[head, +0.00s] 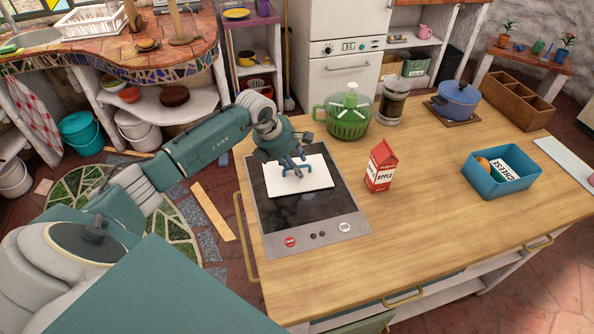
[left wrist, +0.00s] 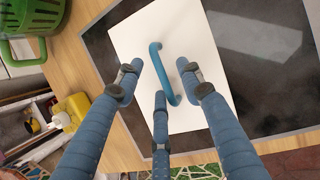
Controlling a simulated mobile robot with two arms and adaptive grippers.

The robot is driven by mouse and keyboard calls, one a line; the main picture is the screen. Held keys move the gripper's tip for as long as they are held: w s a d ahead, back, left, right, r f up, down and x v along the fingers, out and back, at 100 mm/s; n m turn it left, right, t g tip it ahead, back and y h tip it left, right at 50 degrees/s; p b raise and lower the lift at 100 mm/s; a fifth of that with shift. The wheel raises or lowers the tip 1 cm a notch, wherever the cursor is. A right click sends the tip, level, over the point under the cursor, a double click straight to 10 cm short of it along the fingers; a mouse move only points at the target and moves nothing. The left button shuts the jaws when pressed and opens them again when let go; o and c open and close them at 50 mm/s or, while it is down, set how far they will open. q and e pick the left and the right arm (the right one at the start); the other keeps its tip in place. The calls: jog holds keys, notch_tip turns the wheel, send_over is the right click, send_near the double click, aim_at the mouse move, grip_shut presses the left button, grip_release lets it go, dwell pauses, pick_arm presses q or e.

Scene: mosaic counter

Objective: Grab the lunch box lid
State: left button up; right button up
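The lunch box lid (head: 310,177) is a flat white panel lying on the black cooktop. Its blue bar handle (left wrist: 165,72) shows in the left wrist view, along with the white lid surface (left wrist: 216,104). My left gripper (head: 291,168) is over the lid, fingers pointing down. In the left wrist view its three blue fingers (left wrist: 168,88) are spread apart around the handle, with gaps visible at the two upper fingers. Whether the lower finger touches the handle is unclear. The blue lunch box (head: 497,183) stands open at the right, holding a cheese pack and an orange item. My right gripper is out of view.
The cooktop (head: 310,222) is set in the wooden counter. A red-and-white apple carton (head: 380,166) stands right of it. A green salad spinner (head: 348,118), a dark jar (head: 392,103) and a blue pot (head: 457,99) stand behind. The counter's front middle is clear.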

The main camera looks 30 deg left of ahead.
pick_arm(q)
jog(key=shift+f, duration=0.1)
grip_shut()
dwell(0.3)
